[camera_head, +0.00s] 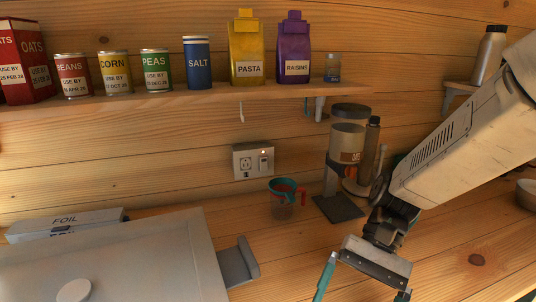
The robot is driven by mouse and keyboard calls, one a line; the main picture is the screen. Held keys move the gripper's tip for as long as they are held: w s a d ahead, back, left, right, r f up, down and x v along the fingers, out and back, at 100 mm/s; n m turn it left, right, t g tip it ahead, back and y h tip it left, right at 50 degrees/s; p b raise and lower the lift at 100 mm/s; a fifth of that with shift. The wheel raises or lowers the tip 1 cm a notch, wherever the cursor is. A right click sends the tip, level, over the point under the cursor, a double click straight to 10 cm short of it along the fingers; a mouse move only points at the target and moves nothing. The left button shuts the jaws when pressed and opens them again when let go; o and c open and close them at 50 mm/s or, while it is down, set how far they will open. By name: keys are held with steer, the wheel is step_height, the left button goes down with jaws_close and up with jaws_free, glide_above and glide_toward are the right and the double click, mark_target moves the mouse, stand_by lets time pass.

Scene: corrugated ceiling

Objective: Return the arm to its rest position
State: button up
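My arm (465,140) reaches in from the right edge and bends down toward the wooden counter. My gripper (361,290) is at the bottom of the view, right of centre. Its two fingers, one of them teal, are spread wide apart. I see nothing between them, though the fingertips run to the bottom edge of the picture. The gripper appears in front of the counter; I cannot tell its height above it.
A measuring cup (284,199) with a red handle and a dispenser (345,150) stand behind my gripper. A grey lidded box (120,262) with a handle is at the left. A wall shelf (185,88) holds several cans and boxes. A bowl (527,192) is at the right edge.

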steer(key=s+d+r+n+t+h, duration=0.1)
steer(key=s+d+r+t+h, duration=0.1)
steer(key=d+r+t+h, duration=0.1)
steer(key=s+d+r+n+t+h, duration=0.2)
steer(key=d+r+t, duration=0.4)
steer(key=d, duration=0.3)
steer(key=shift+s+d+r+t+h, duration=0.2)
steer(key=shift+s+r+t+h, duration=0.15)
steer(key=shift+h, duration=0.25)
